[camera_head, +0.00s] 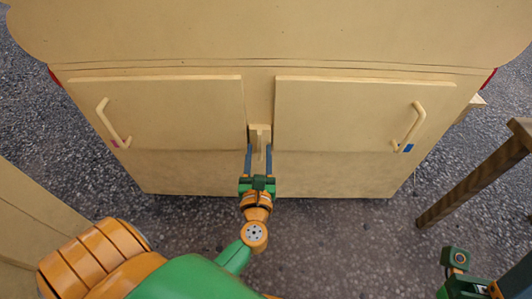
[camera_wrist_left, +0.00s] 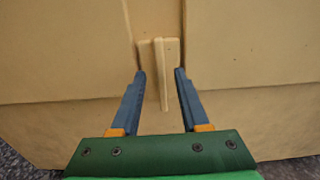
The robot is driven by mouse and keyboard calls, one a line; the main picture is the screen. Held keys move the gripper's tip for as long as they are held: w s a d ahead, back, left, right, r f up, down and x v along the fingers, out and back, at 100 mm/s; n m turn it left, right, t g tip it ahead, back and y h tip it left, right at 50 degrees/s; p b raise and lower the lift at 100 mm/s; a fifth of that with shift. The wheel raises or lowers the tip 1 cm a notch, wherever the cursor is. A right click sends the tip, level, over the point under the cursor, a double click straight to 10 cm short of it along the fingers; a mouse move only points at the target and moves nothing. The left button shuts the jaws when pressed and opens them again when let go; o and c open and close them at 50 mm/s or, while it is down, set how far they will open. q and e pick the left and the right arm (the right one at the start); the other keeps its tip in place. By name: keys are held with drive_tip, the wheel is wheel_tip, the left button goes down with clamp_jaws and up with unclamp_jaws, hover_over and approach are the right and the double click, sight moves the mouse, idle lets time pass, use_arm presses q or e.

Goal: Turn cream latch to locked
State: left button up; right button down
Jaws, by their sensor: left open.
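The cream latch (camera_head: 260,138) is on the front of a cream cabinet (camera_head: 300,175), between its two doors. In the left wrist view the latch (camera_wrist_left: 163,70) has a narrow upright bar standing out from a paler base plate. My left gripper (camera_head: 259,150) is open, with its two blue fingers on either side of the latch bar. In the left wrist view the left gripper (camera_wrist_left: 158,78) shows a gap between each finger and the bar. My right gripper (camera_head: 456,262) is at the lower right, away from the cabinet; its jaws are not clear.
The left door (camera_head: 170,115) and right door (camera_head: 345,115) look closed, each with a cream handle. A wooden table or stool (camera_head: 480,175) stands at the right. A cream panel (camera_head: 35,215) stands at the lower left. Grey gravelly ground lies in front of the cabinet.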

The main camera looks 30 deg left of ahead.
use_arm(q)
drive_tip(key=shift+w+a, duration=0.3)
drive_tip(key=shift+w, duration=0.2)
clamp_jaws()
